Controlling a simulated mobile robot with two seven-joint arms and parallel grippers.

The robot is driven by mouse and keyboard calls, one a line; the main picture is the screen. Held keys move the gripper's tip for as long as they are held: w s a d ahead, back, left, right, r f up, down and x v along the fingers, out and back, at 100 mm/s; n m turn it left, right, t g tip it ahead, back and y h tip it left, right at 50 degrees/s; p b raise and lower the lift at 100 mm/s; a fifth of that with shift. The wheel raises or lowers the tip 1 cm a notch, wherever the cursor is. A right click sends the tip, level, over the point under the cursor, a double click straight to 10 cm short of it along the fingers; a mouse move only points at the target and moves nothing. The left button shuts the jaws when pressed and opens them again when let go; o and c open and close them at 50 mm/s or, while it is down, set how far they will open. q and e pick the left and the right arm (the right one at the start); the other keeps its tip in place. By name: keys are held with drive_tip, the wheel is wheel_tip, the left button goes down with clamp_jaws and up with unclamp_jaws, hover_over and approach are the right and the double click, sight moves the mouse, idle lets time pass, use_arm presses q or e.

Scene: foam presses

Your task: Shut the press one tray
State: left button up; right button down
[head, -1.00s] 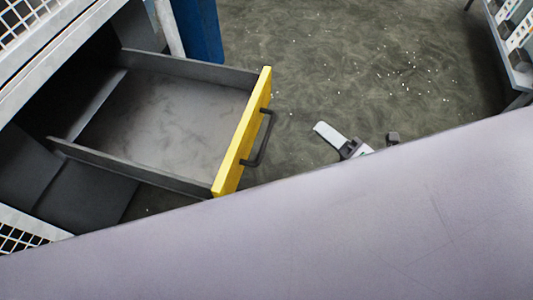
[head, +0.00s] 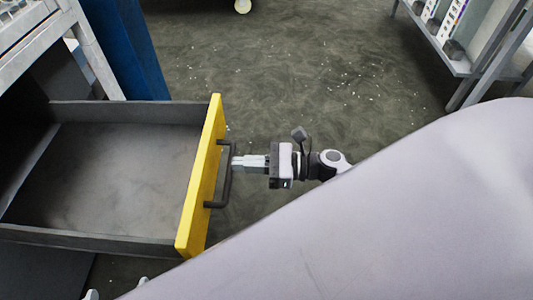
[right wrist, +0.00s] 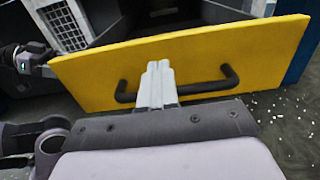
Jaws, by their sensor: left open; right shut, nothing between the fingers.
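The press tray (head: 110,109) is a grey drawer with a yellow front (head: 199,180) and a dark bar handle (head: 226,190). It stands pulled out at the left of the head view and looks empty. My right gripper (head: 236,162) is shut and empty, its fingertips at the handle bar; I cannot tell if they touch. In the right wrist view its fingers (right wrist: 158,72) overlap the handle (right wrist: 212,88), in front of the yellow front (right wrist: 180,55). My left gripper (head: 117,288) is open; only its fingertips show at the bottom edge, near the tray's near side.
A grey frame (head: 88,45) and a blue post (head: 128,45) stand behind the tray. A shelf rack (head: 463,68) stands at the upper right. The floor (head: 310,70) between them is clear apart from small white specks.

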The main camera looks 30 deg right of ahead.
sight(206, 163)
drive_tip(key=shift+x, duration=2.75)
drive_tip(key=shift+w+a, duration=0.1)
